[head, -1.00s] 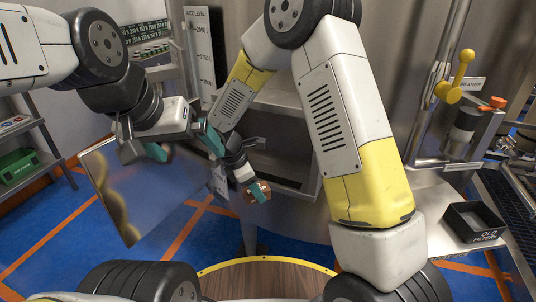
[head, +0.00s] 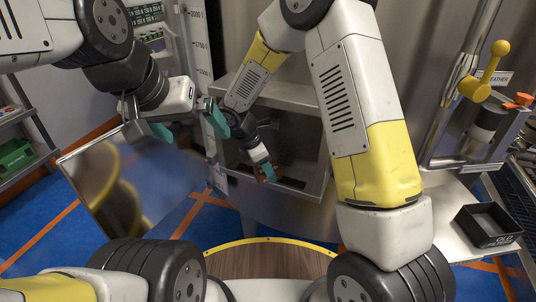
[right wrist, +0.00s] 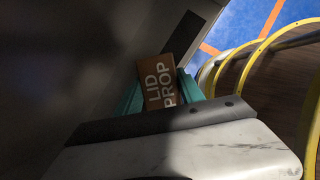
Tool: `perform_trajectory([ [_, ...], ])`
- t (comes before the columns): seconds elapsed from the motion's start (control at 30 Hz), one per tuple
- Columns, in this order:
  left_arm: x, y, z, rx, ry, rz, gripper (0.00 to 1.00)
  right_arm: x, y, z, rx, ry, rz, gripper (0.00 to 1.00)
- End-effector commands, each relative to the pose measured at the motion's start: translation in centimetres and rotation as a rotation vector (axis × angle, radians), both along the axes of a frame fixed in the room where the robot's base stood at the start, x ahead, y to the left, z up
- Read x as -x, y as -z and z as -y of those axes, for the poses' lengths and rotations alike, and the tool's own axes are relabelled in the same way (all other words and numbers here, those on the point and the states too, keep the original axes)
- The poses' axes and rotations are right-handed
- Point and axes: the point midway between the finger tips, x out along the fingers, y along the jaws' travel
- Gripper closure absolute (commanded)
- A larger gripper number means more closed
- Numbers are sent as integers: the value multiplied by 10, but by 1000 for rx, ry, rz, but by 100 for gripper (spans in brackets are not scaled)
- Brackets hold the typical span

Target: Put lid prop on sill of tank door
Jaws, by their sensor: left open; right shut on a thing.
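The lid prop (right wrist: 160,82), a brown block with white lettering, sits between the teal fingers of my right gripper (right wrist: 152,92) in the right wrist view. In the head view my right gripper (head: 267,172) is shut on it, low at the tank opening, close to the sill (head: 290,187). The lid prop shows there only as a small brown patch (head: 277,173); whether it touches the sill cannot be told. The tank door (head: 95,185) is a shiny metal panel swung open to the left. My left gripper (head: 188,124) is open and empty above the door's upper right.
A black tray (head: 489,226) stands on the metal bench at right, beside a yellow-handled valve (head: 485,72). A grey shelf with a green box (head: 14,156) is at far left. My right arm crosses before the tank front.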

Motion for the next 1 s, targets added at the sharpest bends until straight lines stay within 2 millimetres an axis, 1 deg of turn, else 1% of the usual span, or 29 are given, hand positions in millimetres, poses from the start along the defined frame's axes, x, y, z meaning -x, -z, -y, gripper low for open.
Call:
perform_trajectory([
  [0.27, 0, 0, 0, -1, 1, -1, 0, 0, 4, 1, 2, 2, -1, 99],
  [0.3, 0, 0, 0, 0, 0, -1, 0, 0, 3, 1, 1, 2, -1, 47],
  [0.37, 0, 0, 0, 0, 0, -1, 0, 0, 3, 1, 2, 2, -1, 35],
  [0.4, 0, 0, 0, 0, 0, -1, 0, 0, 3, 1, 1, 2, -1, 33],
  [0.73, 0, 0, 0, -1, 1, -1, 0, 0, 1, 1, 1, 2, 0, 33],
  [0.87, 0, 0, 0, 0, 0, -2, 0, 0, -12, -4, 1, 2, 4, 33],
  [0.97, 0, 0, 0, 0, 0, -2, 0, 3, -30, -11, -1, 0, 5, 33],
  [1.0, 0, 0, 0, 0, 0, -2, 0, 8, -29, -20, 1, -4, 0, 33],
])
